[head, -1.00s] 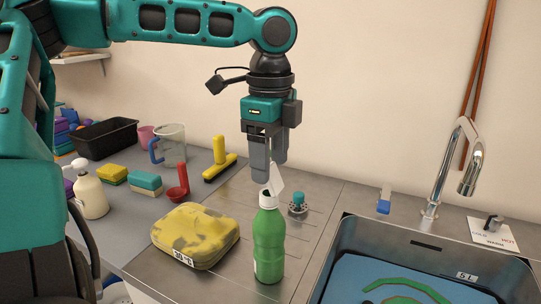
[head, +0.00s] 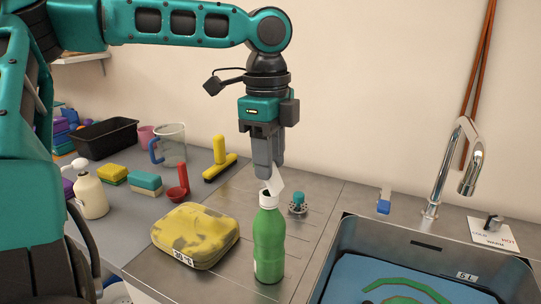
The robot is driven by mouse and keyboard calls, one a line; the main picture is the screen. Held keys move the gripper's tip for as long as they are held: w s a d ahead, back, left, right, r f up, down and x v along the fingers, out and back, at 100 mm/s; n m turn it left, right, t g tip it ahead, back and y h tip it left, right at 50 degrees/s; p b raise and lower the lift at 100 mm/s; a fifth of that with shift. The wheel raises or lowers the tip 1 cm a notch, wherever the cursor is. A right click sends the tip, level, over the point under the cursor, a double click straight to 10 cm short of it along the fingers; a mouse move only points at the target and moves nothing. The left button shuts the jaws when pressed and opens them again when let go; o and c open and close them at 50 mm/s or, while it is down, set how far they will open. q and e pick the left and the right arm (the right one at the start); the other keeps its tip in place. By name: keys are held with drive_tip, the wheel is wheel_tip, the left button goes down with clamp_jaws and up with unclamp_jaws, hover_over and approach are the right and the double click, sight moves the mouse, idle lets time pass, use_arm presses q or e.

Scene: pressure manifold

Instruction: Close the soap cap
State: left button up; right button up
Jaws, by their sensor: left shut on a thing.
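The green soap bottle (head: 269,245) stands upright on the metal counter, left of the sink. Its white flip cap (head: 275,183) is raised at a tilt above the white neck, so the cap is open. My left gripper (head: 268,172) points straight down just above the bottle. Its fingers are close together, with their tips at the upper part of the cap. The fingers hide whatever is between them; I cannot clearly see how the cap sits against them. My right gripper is not in view.
The sink (head: 430,250) and tap (head: 462,165) are at the right.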

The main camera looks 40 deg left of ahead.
use_arm(q)
drive_tip(key=shift+s+a+f+t+h+b, duration=0.25)
drive_tip(key=shift+a+f+t+h+b, duration=0.5)
drive_tip(key=shift+h, duration=1.3)
drive_tip(key=shift+s+a+f+t+h+b, duration=0.25)
drive_tip(key=shift+a+f+t+h+b, duration=0.5)
drive_tip(key=shift+h, duration=1.35)
drive_tip(key=shift+s+a+f+t+h+b, duration=0.25)
drive_tip(key=shift+a+f+t+h, duration=0.25)
drive_tip(key=shift+a+f+h, duration=1.05)
drive_tip(key=shift+d+r+h, duration=0.3)
drive_tip(key=shift+d+h, duration=0.3)
drive_tip(key=shift+d, duration=0.1)
drive_tip(key=o, duration=1.1)
drive_tip(key=v, duration=1.3)
drive_tip(key=shift+r+b, duration=0.1)
drive_tip(key=shift+b, duration=0.3)
